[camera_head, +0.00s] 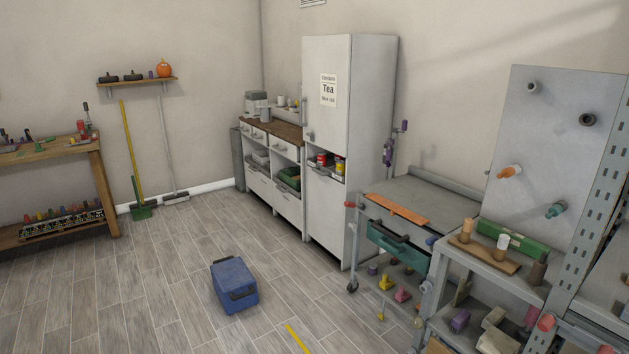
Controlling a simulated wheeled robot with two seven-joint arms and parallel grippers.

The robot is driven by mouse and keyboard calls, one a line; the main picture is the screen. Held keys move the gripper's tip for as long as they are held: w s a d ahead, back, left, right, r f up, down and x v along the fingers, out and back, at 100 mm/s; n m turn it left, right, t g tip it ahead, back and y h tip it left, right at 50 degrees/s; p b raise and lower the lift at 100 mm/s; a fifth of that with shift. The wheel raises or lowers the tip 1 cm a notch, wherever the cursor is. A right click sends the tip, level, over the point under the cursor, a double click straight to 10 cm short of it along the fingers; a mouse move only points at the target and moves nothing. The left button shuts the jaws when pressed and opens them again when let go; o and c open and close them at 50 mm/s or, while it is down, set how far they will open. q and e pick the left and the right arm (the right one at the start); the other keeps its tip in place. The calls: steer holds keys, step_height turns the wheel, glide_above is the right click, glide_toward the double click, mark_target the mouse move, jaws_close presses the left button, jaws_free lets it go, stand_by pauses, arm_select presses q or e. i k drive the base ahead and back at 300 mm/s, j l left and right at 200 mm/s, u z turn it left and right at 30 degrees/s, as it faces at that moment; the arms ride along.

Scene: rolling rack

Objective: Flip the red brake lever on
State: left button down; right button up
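A grey rolling rack (432,200) stands right of the middle, against the wall beside the tall white cabinet. A dark caster (352,286) shows at its near left foot. A small red piece (349,204) sticks out at the rack's left front corner; it is too small to tell whether it is the brake lever or how it is set. Another reddish round end (546,322) shows low at the right, on the metal shelving; I cannot tell what it is. Neither of my grippers is in view.
A blue box (234,284) stands on the open wood floor, with a yellow strip (297,339) nearby. A tall white cabinet (340,70) stands behind. A grey bench (490,262) and pegboard (545,135) crowd the right. A wooden workbench (60,148) is at left.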

mark_target(347, 203)
steer(key=i, duration=1.95)
